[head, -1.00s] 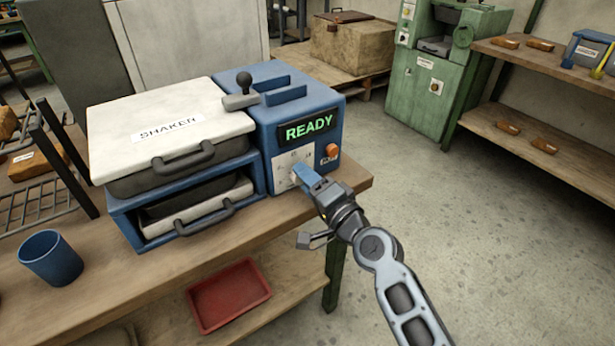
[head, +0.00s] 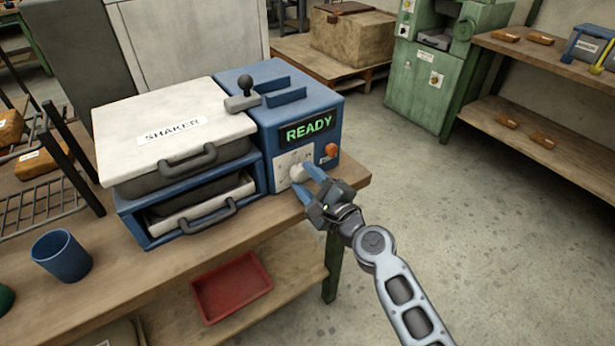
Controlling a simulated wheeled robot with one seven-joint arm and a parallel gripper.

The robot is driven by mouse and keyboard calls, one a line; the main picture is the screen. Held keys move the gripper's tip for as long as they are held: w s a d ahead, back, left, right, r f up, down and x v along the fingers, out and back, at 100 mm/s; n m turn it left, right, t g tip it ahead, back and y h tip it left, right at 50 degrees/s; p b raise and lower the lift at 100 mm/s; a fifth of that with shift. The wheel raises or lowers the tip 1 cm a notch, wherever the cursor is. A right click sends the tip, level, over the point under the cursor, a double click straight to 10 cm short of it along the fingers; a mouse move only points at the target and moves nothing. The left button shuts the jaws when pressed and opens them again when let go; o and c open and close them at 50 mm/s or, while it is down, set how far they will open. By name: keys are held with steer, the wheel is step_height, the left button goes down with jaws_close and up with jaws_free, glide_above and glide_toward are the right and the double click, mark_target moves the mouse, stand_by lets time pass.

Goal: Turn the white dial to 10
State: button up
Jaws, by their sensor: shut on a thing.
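The white dial (head: 297,173) sits on the pale scale plate on the front of the blue shaker (head: 262,145), below the lit READY display (head: 309,128). My gripper (head: 304,178) reaches in from the lower right, its two blue fingers on either side of the dial and shut on it. The fingers hide part of the dial and plate. The scale marks are too small to read, so I cannot tell where the dial points.
An orange-red knob (head: 331,150) sits just right of the scale plate, close to my upper finger. A blue cup (head: 62,256) stands on the bench (head: 130,290) at the left. A red tray (head: 231,289) lies on the shelf below.

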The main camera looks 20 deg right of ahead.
steer(key=shift+f+m, duration=0.1)
steer(key=shift+m, duration=0.5)
steer(key=o, duration=1.1)
steer(key=shift+c, duration=0.2)
steer(key=s+d, duration=0.1)
steer(key=s, duration=0.6)
steer(key=shift+s+b, duration=0.35)
steer(key=shift+s, duration=0.05)
steer(key=shift+d, duration=0.1)
